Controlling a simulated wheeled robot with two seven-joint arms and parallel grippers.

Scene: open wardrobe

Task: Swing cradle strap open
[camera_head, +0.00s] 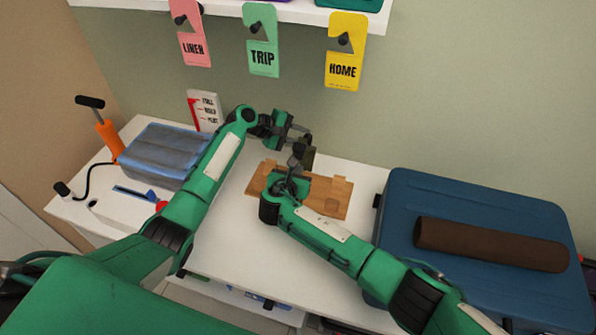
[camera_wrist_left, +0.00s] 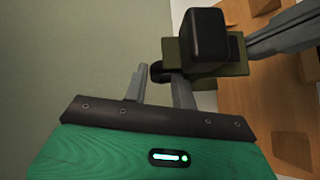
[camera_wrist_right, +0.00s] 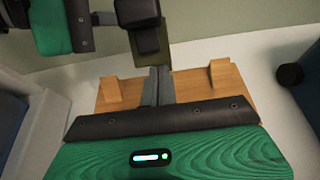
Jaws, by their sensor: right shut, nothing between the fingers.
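The cradle (camera_head: 335,188) is a wooden board with raised blocks on the white surface; it also shows in the right wrist view (camera_wrist_right: 110,97). A small olive plate with a black block, seemingly the strap (camera_head: 308,157), stands above its back edge. It also shows in the left wrist view (camera_wrist_left: 236,62) and right wrist view (camera_wrist_right: 156,54). My left gripper (camera_head: 309,139) is beside the black block, fingers apart; a dark round part appears between them, and contact is unclear. My right gripper (camera_head: 296,160) is shut and empty over the board, fingertips close to the olive plate's lower end.
A blue case (camera_head: 480,285) with a brown roll (camera_head: 490,245) stands at right. Pink, green and yellow tags hang from the shelf (camera_head: 300,14) above.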

